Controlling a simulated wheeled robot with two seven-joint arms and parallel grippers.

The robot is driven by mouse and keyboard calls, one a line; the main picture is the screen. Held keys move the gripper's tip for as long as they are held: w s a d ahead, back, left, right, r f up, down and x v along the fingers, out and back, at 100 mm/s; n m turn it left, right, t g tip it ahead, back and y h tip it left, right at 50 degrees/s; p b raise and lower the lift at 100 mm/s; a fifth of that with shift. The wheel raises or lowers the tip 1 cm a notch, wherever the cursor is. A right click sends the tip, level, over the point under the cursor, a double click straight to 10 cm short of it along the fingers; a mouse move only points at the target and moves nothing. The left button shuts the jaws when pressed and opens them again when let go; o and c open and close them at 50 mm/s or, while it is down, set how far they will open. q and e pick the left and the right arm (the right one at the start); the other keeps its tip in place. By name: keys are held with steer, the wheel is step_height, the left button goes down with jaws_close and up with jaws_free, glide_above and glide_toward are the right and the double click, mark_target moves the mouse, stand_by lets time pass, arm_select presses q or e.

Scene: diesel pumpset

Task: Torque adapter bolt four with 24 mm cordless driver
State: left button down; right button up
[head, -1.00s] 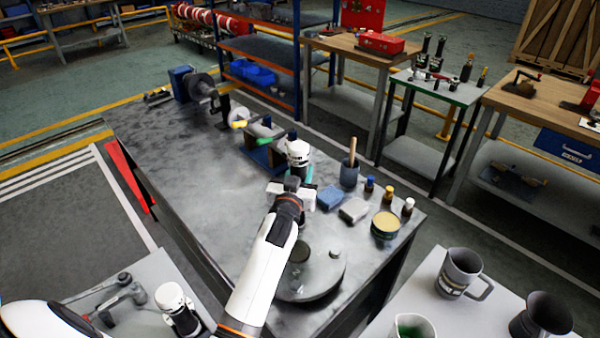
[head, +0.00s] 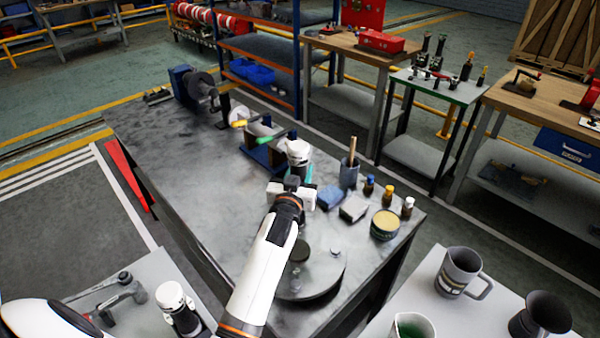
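A white-and-black rounded tool that looks like a cordless driver (head: 298,152) is over the bench, with a teal part low on its right side. My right gripper (head: 290,188) is directly at its near side. My wrist and gripper body hide the fingertips, so I cannot tell whether they are closed on it. A similar white-and-black tool (head: 174,297) stands on the cart at lower left. No adapter bolt can be made out. A round dark disc (head: 318,277) lies on the bench, partly behind my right arm. My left gripper is out of view.
The long dark bench (head: 170,160) is clear at its middle left. A cup with a brush (head: 349,174), blue and grey blocks, small bottles and a yellow-topped tin (head: 384,225) stand right of my gripper. Mugs (head: 459,272) stand on the table at lower right.

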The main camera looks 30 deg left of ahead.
arm_select(q)
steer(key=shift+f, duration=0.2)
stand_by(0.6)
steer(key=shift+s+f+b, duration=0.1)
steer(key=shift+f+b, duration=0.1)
steer(key=shift+b, duration=0.1)
stand_by(0.3)
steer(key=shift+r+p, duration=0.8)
steer(key=shift+p, duration=0.05)
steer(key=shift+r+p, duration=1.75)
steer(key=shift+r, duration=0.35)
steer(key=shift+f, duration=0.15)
